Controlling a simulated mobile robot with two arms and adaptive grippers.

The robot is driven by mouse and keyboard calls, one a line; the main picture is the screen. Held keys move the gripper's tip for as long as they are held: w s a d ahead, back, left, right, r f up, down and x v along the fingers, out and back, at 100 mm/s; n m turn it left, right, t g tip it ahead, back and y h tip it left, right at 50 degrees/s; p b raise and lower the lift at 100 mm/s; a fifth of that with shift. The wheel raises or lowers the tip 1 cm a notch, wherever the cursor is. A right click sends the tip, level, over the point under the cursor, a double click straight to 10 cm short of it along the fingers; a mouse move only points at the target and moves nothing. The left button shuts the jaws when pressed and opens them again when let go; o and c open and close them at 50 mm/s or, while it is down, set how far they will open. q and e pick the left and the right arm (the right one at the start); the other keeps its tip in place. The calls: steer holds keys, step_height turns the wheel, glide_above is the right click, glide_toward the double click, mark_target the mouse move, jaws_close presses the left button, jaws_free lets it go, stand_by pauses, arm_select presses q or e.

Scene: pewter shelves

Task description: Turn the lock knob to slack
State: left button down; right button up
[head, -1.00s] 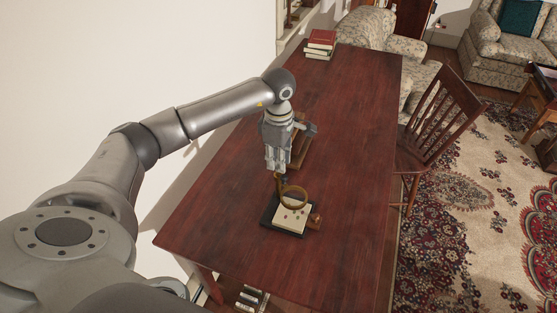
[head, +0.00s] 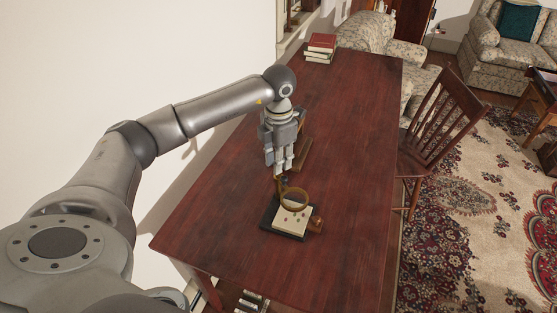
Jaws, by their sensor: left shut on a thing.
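A magnifier stand with a round brass-rimmed lens (head: 294,199) stands on the dark red table (head: 215,225). Its dark base (head: 270,214) carries a pale card (head: 291,220) with small dark spots, and a short post rises at its back left. My left gripper (head: 281,172) points straight down at the top of this post, just behind the lens. Its fingers are shut on a small part there, which I take for the lock knob. The fingers hide the knob, so its angle cannot be seen. My right gripper is out of view.
A small brown wooden piece (head: 316,224) sits at the base's right side. A wooden object (head: 303,153) lies behind my gripper. Stacked books (head: 320,46) lie at the far end. A chair (head: 440,130) stands at the right edge. Much of the tabletop is clear.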

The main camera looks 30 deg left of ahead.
arm_select(q)
steer(key=shift+n, duration=2)
steer(key=shift+r, duration=0.1)
steer(key=c, duration=1.2)
jaws_free()
step_height(320, 180, up, 12)
